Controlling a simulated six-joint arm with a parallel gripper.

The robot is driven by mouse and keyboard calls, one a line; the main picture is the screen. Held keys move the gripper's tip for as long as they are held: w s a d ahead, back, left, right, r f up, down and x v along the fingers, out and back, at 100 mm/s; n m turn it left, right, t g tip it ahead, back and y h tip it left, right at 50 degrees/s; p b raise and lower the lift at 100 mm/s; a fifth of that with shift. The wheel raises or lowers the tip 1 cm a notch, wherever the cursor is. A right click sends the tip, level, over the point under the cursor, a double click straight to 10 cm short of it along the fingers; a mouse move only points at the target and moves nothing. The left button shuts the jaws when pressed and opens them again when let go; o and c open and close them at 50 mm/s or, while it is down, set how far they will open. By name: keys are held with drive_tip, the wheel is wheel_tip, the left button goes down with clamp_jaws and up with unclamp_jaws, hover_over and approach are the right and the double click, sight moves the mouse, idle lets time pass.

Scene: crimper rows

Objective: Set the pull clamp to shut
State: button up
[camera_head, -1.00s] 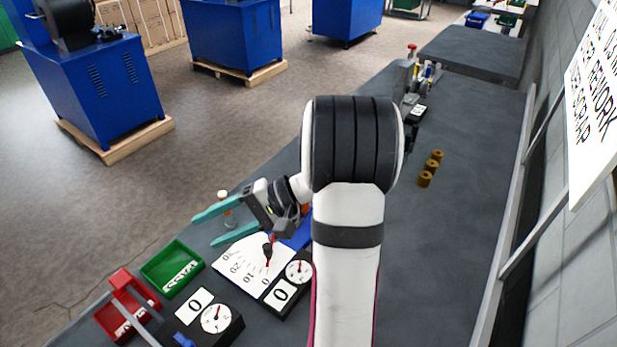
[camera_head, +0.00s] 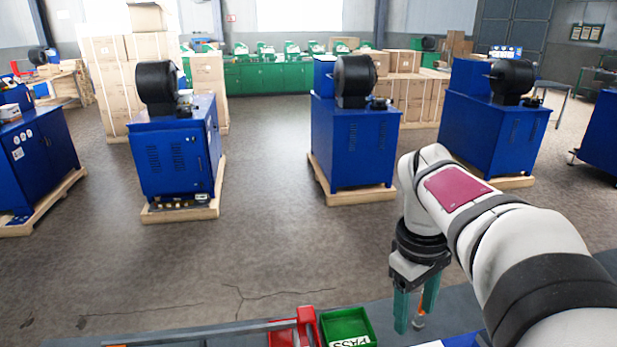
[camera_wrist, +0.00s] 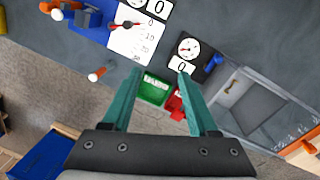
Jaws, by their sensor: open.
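In the wrist view a white scale panel (camera_wrist: 122,42) with a dark-and-red pointer lies at the top left. In the head view my gripper (camera_head: 415,318) points down at the bench's front edge, right of the green bin (camera_head: 349,327).
A red bin (camera_head: 293,330) stands left of the green one. In the wrist view a dial gauge (camera_wrist: 189,47) and a grey panel (camera_wrist: 247,106) lie to the right. Blue machines (camera_head: 355,140) on pallets stand across the open floor.

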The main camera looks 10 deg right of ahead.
drive_tip(key=w+d+f+n+g+h, duration=0.1)
drive_tip(key=w+d+n, duration=0.25)
drive_tip(key=d, duration=0.85)
drive_tip(key=w+d+f+n+g+h, duration=0.1)
drive_tip(key=w+d+n+h, duration=0.3)
drive_tip(key=d, duration=0.8)
drive_tip(key=s+d+f, duration=0.1)
drive_tip(key=d+f, duration=0.1)
drive_tip(key=f, duration=0.2)
drive_tip(key=s+d+f+y, duration=0.1)
drive_tip(key=d+f, duration=0.1)
drive_tip(key=f, duration=0.3)
drive_tip(key=s+d+f+n+y, duration=0.1)
drive_tip(key=f, duration=0.4)
drive_tip(key=shift+s+d+f, duration=0.1)
drive_tip(key=shift+s+d, duration=0.25)
drive_tip(key=shift+d, duration=0.05)
clamp_jaws()
